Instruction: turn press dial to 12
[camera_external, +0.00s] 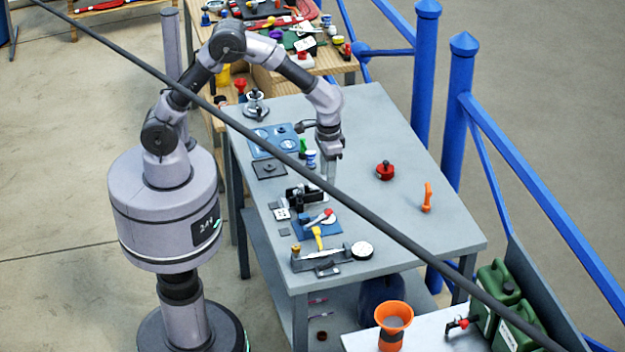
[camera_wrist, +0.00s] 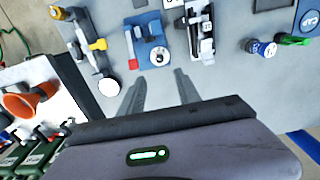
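A blue plate (camera_external: 306,232) on the grey table carries a white round part with a red piece (camera_external: 328,212); the wrist view shows this unit (camera_wrist: 150,48) beyond the fingertips. A grey device (camera_external: 325,262) with a white round disc (camera_external: 362,250) stands nearer the table's front edge; its disc also shows in the wrist view (camera_wrist: 109,88). I cannot tell which is the press dial, and no numbers are legible. My gripper (camera_external: 331,178) points down above the table. Its two fingers (camera_wrist: 158,77) are apart with nothing between them.
A black and silver device (camera_external: 303,194) stands beside the blue plate. A red knob-like object (camera_external: 385,170) and an orange upright object (camera_external: 427,198) stand at the right. A dark diagonal bar crosses the external view. Blue railings (camera_external: 460,110) run along the right.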

